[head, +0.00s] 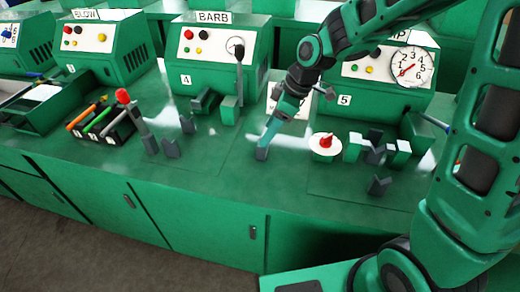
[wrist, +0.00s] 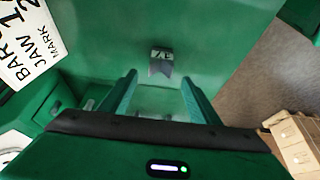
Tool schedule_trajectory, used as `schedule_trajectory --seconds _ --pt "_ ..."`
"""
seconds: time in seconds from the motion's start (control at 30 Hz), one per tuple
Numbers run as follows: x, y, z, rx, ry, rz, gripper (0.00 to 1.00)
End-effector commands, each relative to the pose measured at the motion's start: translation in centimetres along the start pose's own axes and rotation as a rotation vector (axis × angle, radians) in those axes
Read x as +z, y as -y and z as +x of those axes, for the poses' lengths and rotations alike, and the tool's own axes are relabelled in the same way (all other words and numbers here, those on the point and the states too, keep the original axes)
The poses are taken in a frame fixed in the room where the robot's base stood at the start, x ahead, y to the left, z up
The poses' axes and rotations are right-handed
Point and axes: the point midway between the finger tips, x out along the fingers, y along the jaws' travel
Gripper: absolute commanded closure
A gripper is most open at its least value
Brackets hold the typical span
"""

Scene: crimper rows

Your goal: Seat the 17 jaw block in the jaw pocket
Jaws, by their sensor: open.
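A small grey jaw block (wrist: 161,66) with a pale marked top stands on the green bench in the wrist view. The mark looks like 17, seen turned. My gripper (wrist: 158,82) is open, and the block lies just beyond its fingertips, about midway between them, with nothing held. In the head view my gripper (head: 267,141) points down at the bench, with the dark grey block (head: 262,154) at its tips. Green and grey jaw parts (head: 229,110) stand before the BARB machine (head: 212,55), numbered 4. I cannot make out the jaw pocket clearly.
Other grey blocks (head: 171,149) stand left, and one (head: 379,185) at right. A red button (head: 326,142) on a white disc and green-grey jaws (head: 372,150) stand before machine 5. A tool caddy (head: 117,130) is left. A card (wrist: 25,42) reads BARB JAW.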

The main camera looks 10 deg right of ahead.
Motion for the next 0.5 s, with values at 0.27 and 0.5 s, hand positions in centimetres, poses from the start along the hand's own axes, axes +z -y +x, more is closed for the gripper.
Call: schedule_trajectory --seconds 0.27,0.5 --pt "0.1 0.0 2.1 0.000 0.001 0.001 0.44" --pt "0.3 -0.1 5.3 -0.002 0.002 0.002 0.44"
